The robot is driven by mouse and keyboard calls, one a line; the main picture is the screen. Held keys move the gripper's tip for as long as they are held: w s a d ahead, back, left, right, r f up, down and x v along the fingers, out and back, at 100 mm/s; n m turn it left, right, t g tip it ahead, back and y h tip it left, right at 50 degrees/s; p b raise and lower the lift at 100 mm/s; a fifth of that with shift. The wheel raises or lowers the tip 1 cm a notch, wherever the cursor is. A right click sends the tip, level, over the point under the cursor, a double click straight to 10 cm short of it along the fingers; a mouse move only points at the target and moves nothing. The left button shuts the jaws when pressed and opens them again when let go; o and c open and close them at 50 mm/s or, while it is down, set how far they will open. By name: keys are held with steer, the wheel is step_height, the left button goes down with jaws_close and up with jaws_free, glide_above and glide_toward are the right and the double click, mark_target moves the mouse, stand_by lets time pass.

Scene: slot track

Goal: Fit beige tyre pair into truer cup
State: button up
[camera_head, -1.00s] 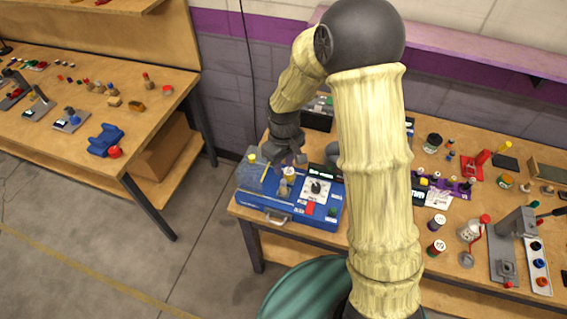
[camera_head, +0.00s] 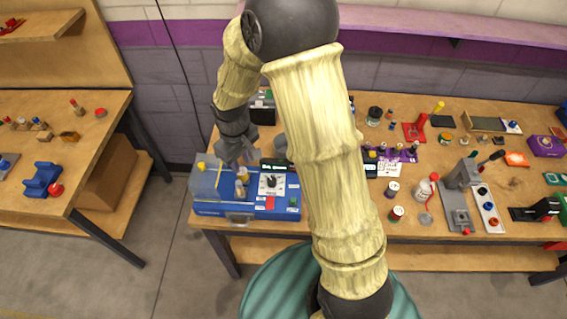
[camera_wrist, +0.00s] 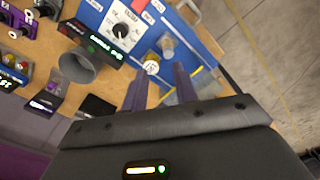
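The blue truer machine (camera_head: 215,208) stands at the front left of the bench. A small pale beige round piece with a dark-marked top (camera_head: 243,173) stands on it, with a tan cylinder (camera_head: 240,190) just in front. In the wrist view they appear as a round piece (camera_wrist: 151,67) and a cylinder (camera_wrist: 166,45). I cannot tell surely which is the tyre pair and which the cup. My gripper (camera_head: 240,161) is above the machine, pointing down. In the wrist view its fingers (camera_wrist: 160,78) are apart, with the round piece just beyond the tips and nothing visibly held.
A clear guard (camera_head: 205,178) stands at the machine's left and a dial panel (camera_head: 271,184) at its right. A grey funnel-like cup (camera_wrist: 78,66) is near the gripper. Small pots, a purple rack (camera_head: 398,154) and a grey press (camera_head: 461,185) fill the bench further right.

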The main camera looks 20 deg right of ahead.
steer(key=s+d+r+m+t, duration=0.2)
steer(key=s+d+r+m, duration=0.5)
steer(key=s+d, duration=0.4)
steer(key=shift+s+d+r, duration=0.2)
steer(key=shift+s+r, duration=0.25)
steer(key=shift+r, duration=0.1)
stand_by(0.3)
